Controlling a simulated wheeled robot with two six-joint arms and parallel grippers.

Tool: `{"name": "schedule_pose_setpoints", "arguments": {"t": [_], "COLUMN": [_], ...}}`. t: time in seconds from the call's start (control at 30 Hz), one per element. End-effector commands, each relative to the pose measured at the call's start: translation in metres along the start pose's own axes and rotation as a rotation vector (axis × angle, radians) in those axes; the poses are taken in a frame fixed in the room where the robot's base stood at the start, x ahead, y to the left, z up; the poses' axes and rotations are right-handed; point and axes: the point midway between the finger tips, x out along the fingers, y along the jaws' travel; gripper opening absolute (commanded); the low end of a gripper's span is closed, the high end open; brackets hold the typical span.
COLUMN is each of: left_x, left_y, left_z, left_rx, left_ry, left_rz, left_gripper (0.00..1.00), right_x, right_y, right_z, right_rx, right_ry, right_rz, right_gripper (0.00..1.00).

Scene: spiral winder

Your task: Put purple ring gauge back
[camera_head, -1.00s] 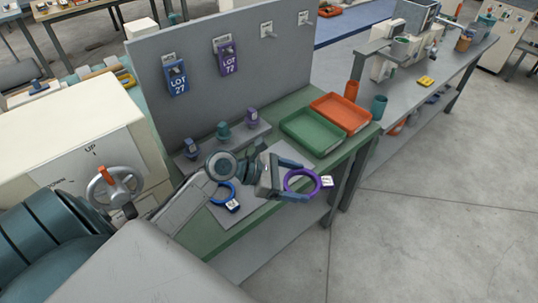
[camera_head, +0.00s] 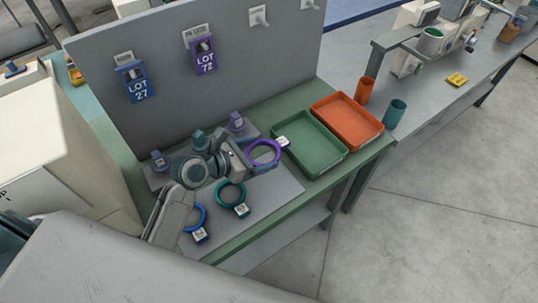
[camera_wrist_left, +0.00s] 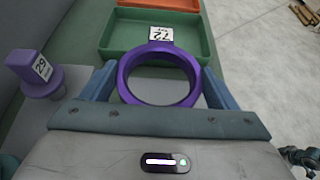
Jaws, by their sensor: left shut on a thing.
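The purple ring gauge (camera_head: 265,154) is held in my left gripper (camera_head: 260,160), above the bench near the green tray. In the left wrist view the purple ring (camera_wrist_left: 160,101) sits between the two blue fingers, its white tag marked 72 pointing away from me. A purple plug (camera_head: 236,124) marked 29 stands on the grey block at the back of the bench; it also shows in the left wrist view (camera_wrist_left: 36,70), left of the ring. A blue ring (camera_head: 195,217) and a teal ring (camera_head: 231,193) lie on the grey mat (camera_head: 270,203). My right gripper is not seen.
A green tray (camera_head: 335,167) and an orange tray (camera_head: 369,136) stand right of the ring. Blue (camera_head: 160,160) and teal (camera_head: 199,140) plugs share the block. The upright panel (camera_head: 105,60) bears blue and purple LOT tags. Orange and teal cups stand beyond the trays.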

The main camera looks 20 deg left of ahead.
Motion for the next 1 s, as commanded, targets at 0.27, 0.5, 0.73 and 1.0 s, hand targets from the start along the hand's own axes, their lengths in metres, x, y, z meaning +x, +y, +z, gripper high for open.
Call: {"name": "schedule_pose_setpoints", "arguments": {"t": [0.27,0.5,0.73,1.0], "left_x": [0.018,0.029,0.034,0.035], "left_y": [-0.001,-0.001,0.000,-0.001], "left_z": [-0.045,-0.072,-0.085,-0.087], "left_rx": [-0.004,-0.004,-0.001,-0.001], "left_ry": [0.003,0.004,0.002,0.003], "left_rz": [0.001,0.000,0.002,0.001], "left_gripper": [0.53,0.53,0.53,0.83], "right_x": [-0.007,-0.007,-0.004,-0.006], "right_y": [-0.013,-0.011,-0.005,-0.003], "right_z": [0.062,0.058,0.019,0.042], "right_rx": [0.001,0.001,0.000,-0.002], "right_ry": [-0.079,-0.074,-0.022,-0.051], "right_rz": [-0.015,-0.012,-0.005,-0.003], "right_gripper": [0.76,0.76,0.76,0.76]}}
